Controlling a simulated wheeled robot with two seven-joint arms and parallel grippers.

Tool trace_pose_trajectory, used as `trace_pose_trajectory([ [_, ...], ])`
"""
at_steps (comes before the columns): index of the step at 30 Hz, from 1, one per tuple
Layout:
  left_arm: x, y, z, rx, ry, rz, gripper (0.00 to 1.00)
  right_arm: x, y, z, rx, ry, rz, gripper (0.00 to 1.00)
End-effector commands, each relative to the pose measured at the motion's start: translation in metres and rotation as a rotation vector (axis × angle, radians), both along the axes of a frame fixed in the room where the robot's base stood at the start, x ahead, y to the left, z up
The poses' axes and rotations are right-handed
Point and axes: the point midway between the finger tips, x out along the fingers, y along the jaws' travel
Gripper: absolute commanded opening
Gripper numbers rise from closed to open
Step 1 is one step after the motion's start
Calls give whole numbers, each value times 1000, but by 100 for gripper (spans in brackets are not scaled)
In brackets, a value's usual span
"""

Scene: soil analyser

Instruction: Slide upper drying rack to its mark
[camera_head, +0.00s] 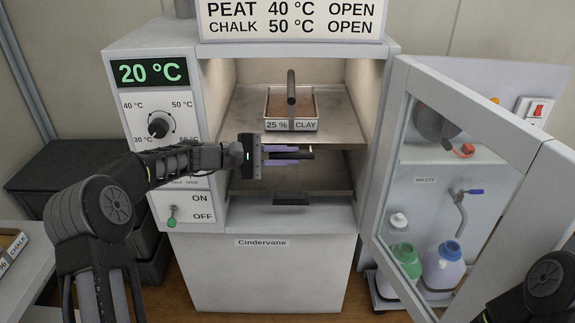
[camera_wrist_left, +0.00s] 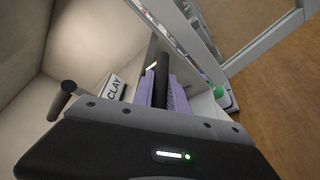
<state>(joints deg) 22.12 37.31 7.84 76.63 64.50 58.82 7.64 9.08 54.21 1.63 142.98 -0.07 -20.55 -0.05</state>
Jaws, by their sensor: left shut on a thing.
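The upper drying rack (camera_head: 237,128) is a metal shelf inside the open oven. A tray (camera_head: 291,125) labelled "25 % CLAY", with brown soil and an upright handle, sits on it. My left gripper (camera_head: 287,154) is at the rack's front edge, its purple fingers shut on the black front handle (camera_head: 307,153). The left wrist view shows the fingers (camera_wrist_left: 166,95) around the dark handle bar, with the clay tray label (camera_wrist_left: 114,89) beside them. I cannot make out the rack's mark. My right gripper is out of view; only part of my right arm shows.
A lower rack (camera_head: 265,189) with a black handle (camera_head: 291,199) lies below. The oven's glazed door (camera_head: 480,190) stands open at the right, with bottles (camera_head: 443,267) behind it. The control panel (camera_head: 157,125) at the left reads 20 °C.

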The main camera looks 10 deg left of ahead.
Motion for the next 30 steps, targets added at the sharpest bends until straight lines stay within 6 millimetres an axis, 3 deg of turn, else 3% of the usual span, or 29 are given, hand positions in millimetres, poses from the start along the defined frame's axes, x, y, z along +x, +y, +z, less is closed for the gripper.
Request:
trace_pose_trajectory([
  [7,28,8,0,0,1,3,0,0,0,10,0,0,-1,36],
  [20,32,9,0,2,1,3,0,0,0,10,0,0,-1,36],
  [21,32,9,0,2,1,3,21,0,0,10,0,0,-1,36],
  [27,31,9,0,1,0,2,38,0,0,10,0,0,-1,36],
  [30,31,8,0,1,0,2,40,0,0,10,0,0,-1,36],
])
